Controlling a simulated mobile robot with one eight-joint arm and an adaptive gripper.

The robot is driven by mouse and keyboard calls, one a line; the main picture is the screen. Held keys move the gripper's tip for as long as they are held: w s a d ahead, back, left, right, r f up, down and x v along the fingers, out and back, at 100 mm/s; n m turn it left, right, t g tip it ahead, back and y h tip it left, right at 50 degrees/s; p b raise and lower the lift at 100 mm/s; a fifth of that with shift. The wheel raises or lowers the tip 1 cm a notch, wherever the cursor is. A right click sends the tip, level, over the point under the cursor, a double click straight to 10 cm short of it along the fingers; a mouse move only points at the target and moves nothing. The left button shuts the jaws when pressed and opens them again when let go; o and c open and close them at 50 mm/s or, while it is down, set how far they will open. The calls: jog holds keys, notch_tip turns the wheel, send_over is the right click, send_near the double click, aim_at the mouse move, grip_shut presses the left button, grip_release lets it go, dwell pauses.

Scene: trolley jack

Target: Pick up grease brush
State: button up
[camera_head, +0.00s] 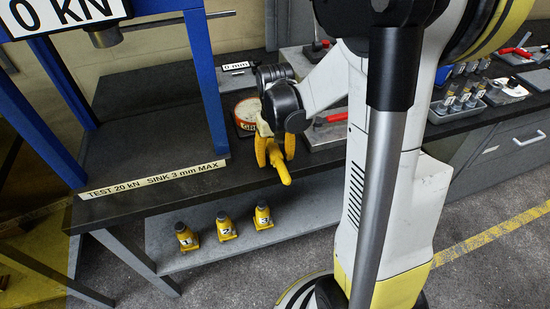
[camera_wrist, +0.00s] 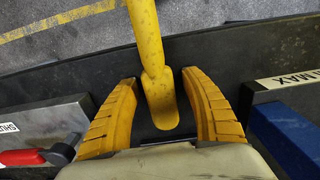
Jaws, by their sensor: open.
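A yellow handle-like tool, probably the grease brush (camera_head: 279,168), shows near the front edge of the bench in the head view. In the wrist view the brush (camera_wrist: 152,50) runs from the top edge down between my fingers and ends in a flatter, wider part. I see no bristles. My gripper (camera_head: 274,155) is open, its yellow fingers on either side of the tool. In the wrist view my gripper (camera_wrist: 160,80) shows a gap on both sides of it. I cannot tell what holds the tool up.
A red-banded tin (camera_head: 246,113) stands just behind my gripper. A blue press frame (camera_head: 206,80) rises to the left. A plate with a red-handled tool (camera_head: 330,118) lies to the right. Several numbered yellow bottle jacks (camera_head: 226,229) stand on the lower shelf (camera_head: 290,222).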

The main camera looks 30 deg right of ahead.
grip_shut()
jog(key=shift+r, duration=0.1)
